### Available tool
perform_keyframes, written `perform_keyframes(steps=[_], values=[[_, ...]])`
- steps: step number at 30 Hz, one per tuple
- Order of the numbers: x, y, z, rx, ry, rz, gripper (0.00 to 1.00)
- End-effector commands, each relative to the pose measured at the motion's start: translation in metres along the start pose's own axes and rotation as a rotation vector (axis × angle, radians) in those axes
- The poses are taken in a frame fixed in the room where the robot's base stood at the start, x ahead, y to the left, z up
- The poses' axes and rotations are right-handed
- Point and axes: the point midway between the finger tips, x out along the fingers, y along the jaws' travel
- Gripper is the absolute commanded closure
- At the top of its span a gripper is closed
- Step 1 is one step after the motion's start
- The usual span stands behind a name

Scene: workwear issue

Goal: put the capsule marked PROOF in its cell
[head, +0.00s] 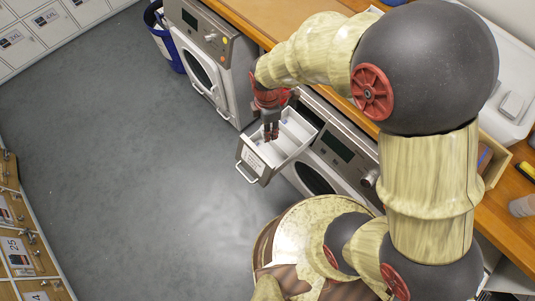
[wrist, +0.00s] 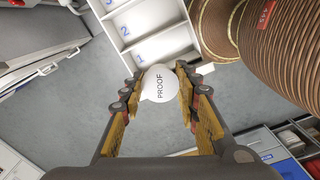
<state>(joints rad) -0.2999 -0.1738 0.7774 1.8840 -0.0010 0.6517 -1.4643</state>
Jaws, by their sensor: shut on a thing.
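The white capsule marked PROOF (wrist: 159,84) sits between the two fingers of my gripper (wrist: 160,76) in the wrist view, its lettering facing the camera. In the head view my gripper (head: 270,132) points down over the pulled-out dispenser drawer (head: 262,163); the capsule cannot be made out there. The drawer shows in the wrist view (wrist: 168,43) with white cells marked in blue. The cell marked 1 (wrist: 142,59) is nearest the capsule, the cell marked 2 (wrist: 128,32) lies beyond it, and another is cut off at the top. I cannot tell the capsule's height above the drawer.
The drawer's machine (head: 338,150) stands right of another washer (head: 205,60) under a wooden counter (head: 245,14). The grey floor (head: 120,130) is clear.

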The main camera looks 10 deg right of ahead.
Motion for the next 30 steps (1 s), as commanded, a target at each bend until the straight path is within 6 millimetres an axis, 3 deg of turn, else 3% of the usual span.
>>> perform_keyframes(steps=[15, 25, 30], values=[[0.112, -0.002, 0.0, -0.008, 0.0, -0.004, 0.93], [0.136, -0.002, 0.0, -0.008, 0.0, -0.003, 0.93], [0.163, -0.002, 0.0, -0.007, 0.0, -0.003, 0.93]])
